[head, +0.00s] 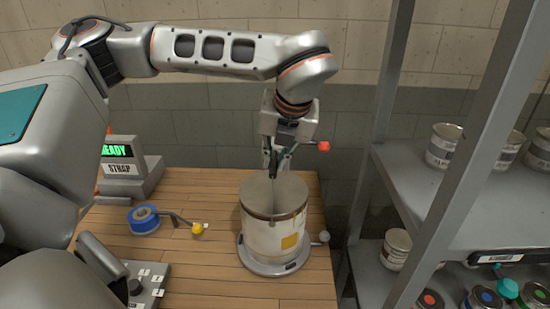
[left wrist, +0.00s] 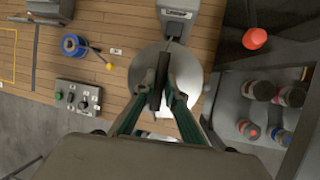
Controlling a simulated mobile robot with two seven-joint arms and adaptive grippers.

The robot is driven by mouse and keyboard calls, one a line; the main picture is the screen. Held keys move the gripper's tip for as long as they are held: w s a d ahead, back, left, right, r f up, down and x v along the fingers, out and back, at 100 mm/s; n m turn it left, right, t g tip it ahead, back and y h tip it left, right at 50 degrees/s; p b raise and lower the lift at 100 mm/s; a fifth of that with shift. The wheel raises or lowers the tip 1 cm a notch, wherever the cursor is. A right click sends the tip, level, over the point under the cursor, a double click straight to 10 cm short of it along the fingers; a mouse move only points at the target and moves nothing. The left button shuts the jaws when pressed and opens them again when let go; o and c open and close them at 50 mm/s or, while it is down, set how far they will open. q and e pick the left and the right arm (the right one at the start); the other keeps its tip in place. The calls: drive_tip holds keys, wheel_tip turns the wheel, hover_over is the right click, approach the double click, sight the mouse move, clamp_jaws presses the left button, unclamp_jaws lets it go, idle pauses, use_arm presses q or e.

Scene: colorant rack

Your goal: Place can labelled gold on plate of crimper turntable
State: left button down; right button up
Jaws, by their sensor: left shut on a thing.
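A large pale can (head: 262,236) with a yellow-gold patch on its side is upright over the round grey turntable plate (head: 270,268). Its base looks on or very close to the plate; I cannot tell if it touches. My left gripper (head: 275,162) is above the can, shut on its dark handle grip, with the thin wire bail running down to the rim. In the left wrist view the can's grey top (left wrist: 186,72) lies beneath the dark grip, between the fingers (left wrist: 160,95). The label text is not legible. My right gripper is not in view.
On the wooden table stand a device with a green READY display (head: 118,150), a blue tape roll (head: 144,219), a yellow-knobbed lever (head: 197,228) and a button box (head: 146,284). A metal shelf (head: 425,190) with several cans is close on the right.

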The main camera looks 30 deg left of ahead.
use_arm(q)
drive_tip(key=shift+f, duration=0.1)
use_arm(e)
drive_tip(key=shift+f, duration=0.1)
use_arm(q)
drive_tip(key=c, duration=2.5)
unclamp_jaws()
drive_tip(key=shift+f, duration=0.1)
drive_tip(key=o, duration=0.4)
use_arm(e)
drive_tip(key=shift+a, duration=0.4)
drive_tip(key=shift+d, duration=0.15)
